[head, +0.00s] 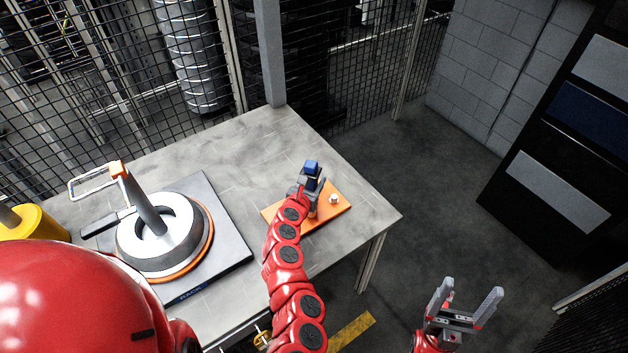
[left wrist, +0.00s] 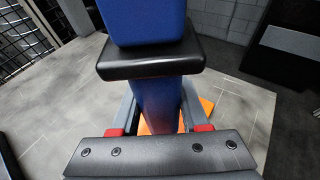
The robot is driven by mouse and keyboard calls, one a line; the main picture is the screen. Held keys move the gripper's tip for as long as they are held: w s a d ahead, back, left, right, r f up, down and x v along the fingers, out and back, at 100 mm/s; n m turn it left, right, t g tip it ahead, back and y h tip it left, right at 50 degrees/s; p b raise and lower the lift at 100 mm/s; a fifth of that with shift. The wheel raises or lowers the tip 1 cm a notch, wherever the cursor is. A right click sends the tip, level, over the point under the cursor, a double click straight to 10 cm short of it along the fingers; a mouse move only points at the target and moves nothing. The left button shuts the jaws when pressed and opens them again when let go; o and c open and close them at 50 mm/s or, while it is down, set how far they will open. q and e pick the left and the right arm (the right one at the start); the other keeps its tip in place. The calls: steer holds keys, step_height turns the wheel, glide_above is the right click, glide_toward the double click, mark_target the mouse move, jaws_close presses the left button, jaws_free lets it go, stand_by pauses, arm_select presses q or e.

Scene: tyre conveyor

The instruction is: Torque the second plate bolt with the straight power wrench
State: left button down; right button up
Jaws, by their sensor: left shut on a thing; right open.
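The orange plate (head: 342,206) lies on the grey table near its right corner. A pale bolt head (head: 333,199) stands on its right part. My left gripper (head: 309,186) is shut on the blue power wrench (head: 311,167), which stands roughly upright over the plate's left part. In the left wrist view the blue wrench (left wrist: 150,22) with its black collar fills the middle, between the fingers. Its lower end, and any bolt under it, are hidden by the gripper. My right gripper (head: 466,305) is open and empty, off the table at the lower right.
On the table's left, a dark square pad (head: 228,262) bears a grey and white ring (head: 185,222) with an orange lower edge. A grey shaft with an orange top and metal handle (head: 88,184) leans there. Wire fencing (head: 110,95) stands behind. The table's back is clear.

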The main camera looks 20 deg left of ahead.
arm_select(q)
steer(key=shift+f+b, duration=0.3)
steer(key=shift+s+f, duration=0.1)
steer(key=shift+f, duration=0.25)
stand_by(5.3)
steer(key=shift+r, duration=0.15)
steer(key=shift+r+p, duration=3.35)
steer(key=shift+r, duration=0.2)
steer(key=shift+f, duration=0.15)
